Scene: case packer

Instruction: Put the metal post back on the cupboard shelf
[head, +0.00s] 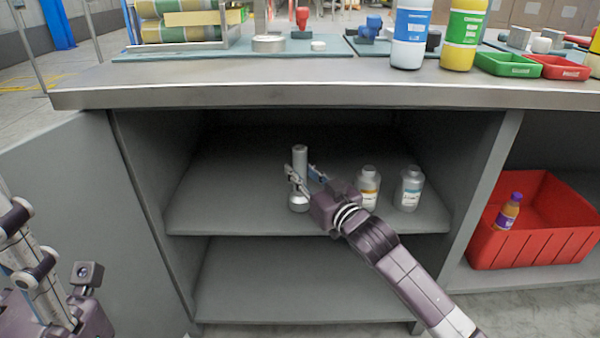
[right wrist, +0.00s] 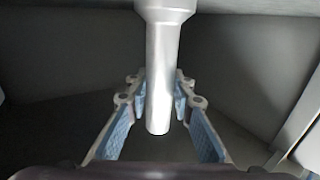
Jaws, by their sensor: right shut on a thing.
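The metal post (head: 299,160) is a slim grey cylinder on a wider round base. It is upright inside the cupboard, its base at or just above the upper cupboard shelf (head: 240,215); I cannot tell whether it touches. My right gripper (head: 302,178) reaches in from the front right and is shut around the post's shaft. In the right wrist view the post (right wrist: 160,75) runs between the blue-padded fingers of the gripper (right wrist: 160,95), with its wide base at the top. My left gripper (head: 30,262) is partly visible at the lower left, away from the cupboard; its fingertips are unclear.
Two labelled bottles (head: 367,188) (head: 411,189) stand on the same shelf, right of the post. The shelf's left part is clear. The worktop (head: 300,85) overhangs above. The lower shelf (head: 300,295) is empty. A red crate (head: 535,240) with a bottle stands right.

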